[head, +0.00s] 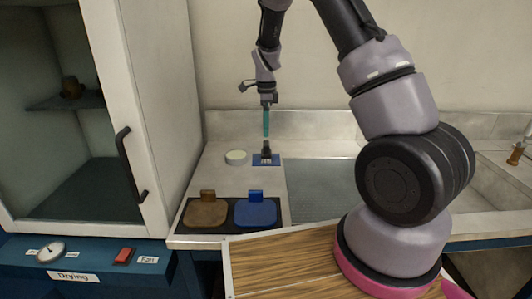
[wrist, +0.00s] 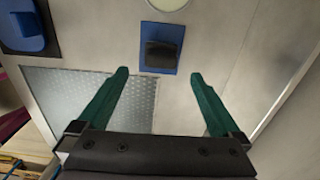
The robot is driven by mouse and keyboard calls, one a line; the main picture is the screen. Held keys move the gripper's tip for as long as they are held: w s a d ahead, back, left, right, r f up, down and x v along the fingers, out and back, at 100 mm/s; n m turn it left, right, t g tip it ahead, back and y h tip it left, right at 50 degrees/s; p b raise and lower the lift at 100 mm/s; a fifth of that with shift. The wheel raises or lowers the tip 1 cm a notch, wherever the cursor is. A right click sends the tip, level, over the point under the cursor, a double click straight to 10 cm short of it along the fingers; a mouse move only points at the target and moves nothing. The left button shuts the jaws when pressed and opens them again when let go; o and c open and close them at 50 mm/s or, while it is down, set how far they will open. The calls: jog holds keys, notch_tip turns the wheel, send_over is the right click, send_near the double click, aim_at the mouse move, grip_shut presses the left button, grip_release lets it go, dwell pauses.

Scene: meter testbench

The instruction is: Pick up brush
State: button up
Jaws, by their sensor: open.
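A dark object that looks like the brush (head: 266,151) stands on a small blue mat (head: 275,160) on the counter. In the wrist view the dark brush (wrist: 163,55) shows at the upper middle, on the blue mat (wrist: 158,31). My gripper (head: 266,135) has teal fingers and points down just above the brush. In the wrist view my gripper (wrist: 159,74) is open and empty, its fingertips spread to either side of the brush in the picture. The gap between fingers and brush is hard to judge.
A round pale dish (head: 236,157) sits left of the mat. A brown block (head: 206,212) and a blue block (head: 255,211) sit in a dark tray nearer the front. A ribbed metal drainboard (head: 325,190) lies right of the mat. An open-fronted cabinet (head: 155,110) stands at the left.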

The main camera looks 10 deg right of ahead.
aim_at(265, 143)
notch_tip(265, 143, down, 6)
jog(key=shift+w+f, duration=0.15)
jog(key=shift+f, duration=0.1)
notch_tip(265, 143, down, 5)
jog(key=shift+d+f, duration=0.1)
jog(key=c, duration=1.4)
notch_tip(265, 143, up, 10)
jog(key=shift+r, duration=0.1)
